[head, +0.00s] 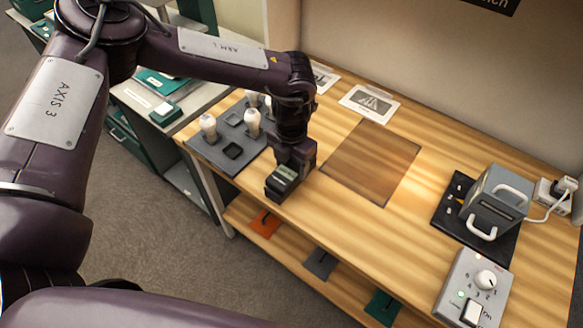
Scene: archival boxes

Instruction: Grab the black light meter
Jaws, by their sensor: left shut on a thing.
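The black light meter (281,184) is a small dark box with a pale greenish panel on top. It is at the front edge of the wooden bench, right of the grey tray. My left gripper (288,168) is above it, pointing down and shut on it. The fingers hide part of the meter. I cannot tell whether the meter touches the bench top or is slightly above it. My right gripper is not in view.
A grey tray (203,152) with white-topped stamps stands at the left. A dark brown mat (372,162) lies clear mid-bench. A grey device with handles (499,203) and a dial box (474,290) stand at the right. A printed card (369,103) lies behind.

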